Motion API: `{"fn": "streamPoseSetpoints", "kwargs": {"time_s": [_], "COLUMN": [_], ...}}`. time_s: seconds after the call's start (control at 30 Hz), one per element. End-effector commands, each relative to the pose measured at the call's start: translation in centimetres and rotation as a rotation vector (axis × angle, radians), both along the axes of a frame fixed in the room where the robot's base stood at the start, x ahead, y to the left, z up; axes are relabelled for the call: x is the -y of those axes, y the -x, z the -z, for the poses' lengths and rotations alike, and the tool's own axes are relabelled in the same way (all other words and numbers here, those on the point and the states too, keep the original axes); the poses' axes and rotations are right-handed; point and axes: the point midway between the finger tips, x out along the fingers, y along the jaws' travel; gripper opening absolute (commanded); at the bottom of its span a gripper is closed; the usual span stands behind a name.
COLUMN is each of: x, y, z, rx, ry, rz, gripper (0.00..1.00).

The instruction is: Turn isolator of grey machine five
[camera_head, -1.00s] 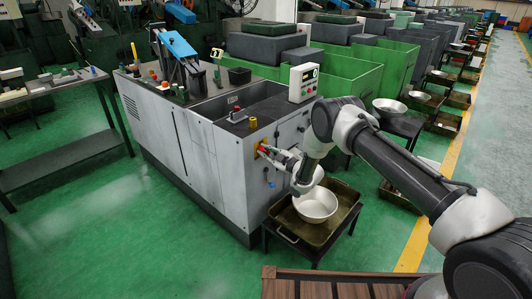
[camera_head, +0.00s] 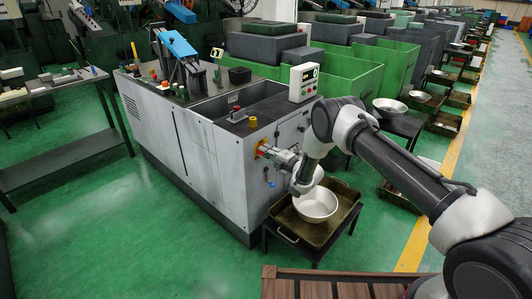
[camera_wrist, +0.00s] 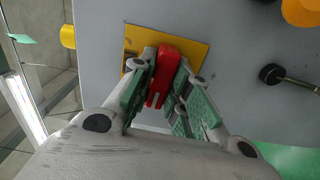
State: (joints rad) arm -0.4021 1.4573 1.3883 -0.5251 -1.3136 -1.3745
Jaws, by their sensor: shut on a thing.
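The grey machine (camera_head: 195,150) stands in the middle of the head view. Its isolator is a red handle (camera_wrist: 162,77) on a yellow plate (camera_wrist: 195,50), on the machine's near right side. My gripper also shows in the head view (camera_head: 272,153).
A white bowl (camera_head: 317,204) sits in a dark tray (camera_head: 292,228) on a low stand below my gripper. A black knob (camera_wrist: 272,74) is right of the plate.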

Motion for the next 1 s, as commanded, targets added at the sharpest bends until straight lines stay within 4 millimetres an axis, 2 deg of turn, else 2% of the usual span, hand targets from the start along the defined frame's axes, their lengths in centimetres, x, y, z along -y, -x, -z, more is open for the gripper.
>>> {"fn": "streamPoseSetpoints", "kwargs": {"time_s": [0.67, 0.7, 0.8, 1.0], "x": [0.03, 0.02, 0.02, 0.01], "y": [0.11, 0.12, 0.10, 0.05], "z": [0.23, 0.24, 0.22, 0.12], "rx": [0.049, 0.049, 0.049, 0.050], "ry": [0.043, 0.043, 0.043, 0.042], "rz": [0.000, -0.001, -0.001, 0.000], "gripper": [0.00, 0.20, 0.38, 0.39]}}
